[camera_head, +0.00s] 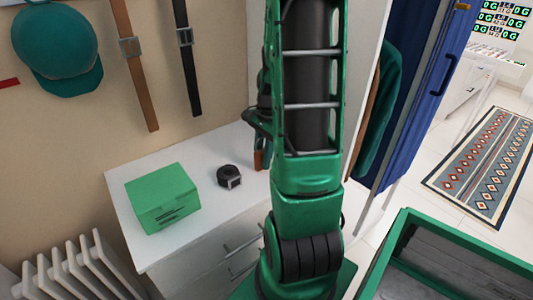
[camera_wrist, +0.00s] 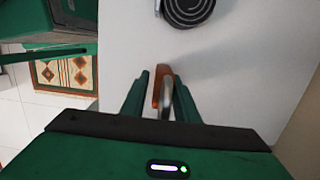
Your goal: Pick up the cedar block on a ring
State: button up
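The cedar block (camera_wrist: 157,88), orange-brown with a pale metal ring (camera_wrist: 168,92) beside it, is between my gripper's two green fingers in the wrist view. In the head view a small brown part of the block (camera_head: 258,160) shows at the back right of the white dresser top. My gripper (camera_wrist: 163,76) points down at the dresser top, its fingers apart on either side of the block. A narrow gap seems to show beside the block, so the gripper looks open around it. My arm hides much of this spot in the head view.
A coiled black belt (camera_head: 229,177) and a green box (camera_head: 162,198) stand on the white dresser (camera_head: 135,240), left of my gripper. A cap (camera_head: 57,47) and two belts hang on the wall. Hanging clothes (camera_head: 376,115) are at right. A radiator (camera_head: 75,272) stands at lower left.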

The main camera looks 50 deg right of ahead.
aim_at(261, 152)
grip_shut()
jog(key=shift+r, duration=0.45)
jog(key=r, duration=0.3)
jog(key=shift+a+r, duration=0.3)
jog(key=shift+r, duration=0.1)
jog(key=a+r, duration=0.6)
jog(key=a, duration=0.5)
jog(key=shift+w+r, duration=0.2)
jog(key=shift+w, duration=0.2)
